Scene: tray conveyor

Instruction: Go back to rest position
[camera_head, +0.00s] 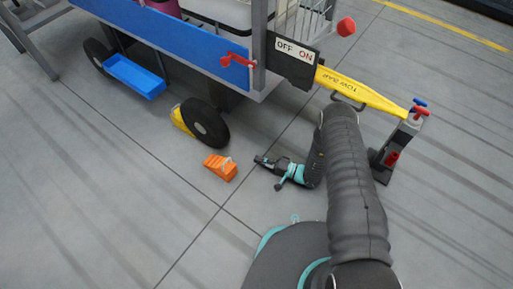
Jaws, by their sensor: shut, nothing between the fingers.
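My gripper (263,161) is at the end of my dark arm, low over the grey floor near the middle of the view. Its fingers point left and are shut with nothing between them. An orange wheel chock (220,167) lies on the floor just left of the fingertips, apart from them. My arm covers part of the floor at the right of centre.
A cart with a blue side panel (185,38) stands at the top. A yellow chock (181,121) touches its wheel (205,123). A yellow tow bar (365,92) reaches right to a grey post (396,150). A blue tray (134,76) hangs low. Floor at lower left is clear.

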